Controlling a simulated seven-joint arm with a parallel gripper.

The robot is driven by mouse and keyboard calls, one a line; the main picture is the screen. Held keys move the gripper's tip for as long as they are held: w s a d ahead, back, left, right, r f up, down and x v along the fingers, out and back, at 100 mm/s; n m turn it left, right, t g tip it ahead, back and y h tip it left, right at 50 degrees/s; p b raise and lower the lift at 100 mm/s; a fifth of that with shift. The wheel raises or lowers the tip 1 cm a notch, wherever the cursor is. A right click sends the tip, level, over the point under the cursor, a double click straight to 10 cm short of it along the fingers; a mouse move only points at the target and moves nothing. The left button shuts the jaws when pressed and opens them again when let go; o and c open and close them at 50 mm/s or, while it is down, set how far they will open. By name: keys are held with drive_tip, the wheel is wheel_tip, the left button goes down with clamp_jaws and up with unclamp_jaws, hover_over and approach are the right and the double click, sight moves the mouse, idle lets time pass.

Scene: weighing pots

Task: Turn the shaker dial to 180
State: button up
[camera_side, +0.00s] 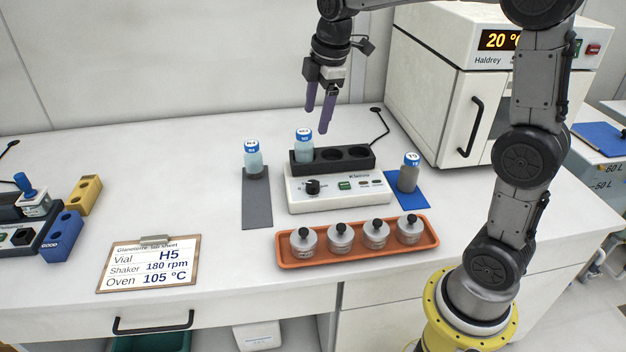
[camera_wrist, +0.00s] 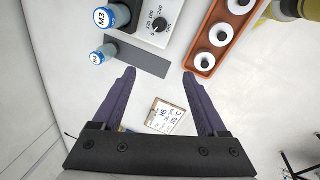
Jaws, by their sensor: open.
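The white shaker (camera_side: 338,192) stands mid-bench with a black block on top. Its black dial (camera_side: 313,186) is on the left of the front panel. The dial (camera_wrist: 160,25) also shows at the top of the wrist view, with printed numbers beside it; its exact setting is too small to read. A blue-capped vial (camera_side: 304,146) sits in the block's left hole; the other holes are empty.
A clipboard (camera_side: 150,267) reads H5, 180 rpm, 105 °C. An orange tray (camera_side: 286,249) with several lidded pots lies before the shaker. Vials stand on a grey mat (camera_side: 256,208) and a blue mat (camera_side: 420,202). A white oven (camera_side: 425,100) stands behind right.

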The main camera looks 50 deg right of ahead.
drive_tip(key=w+d+f+g, duration=0.1)
drive_tip(key=w+d+f, duration=0.2)
drive_tip(key=w+f, duration=0.15)
drive_tip(key=g, duration=0.1)
approach(313, 184)
drive_tip(key=shift+m, duration=0.4)
drive_tip(key=f, duration=0.8)
drive_tip(key=shift+w+d+f, duration=0.35)
drive_tip(key=shift+w, duration=0.05)
clamp_jaws()
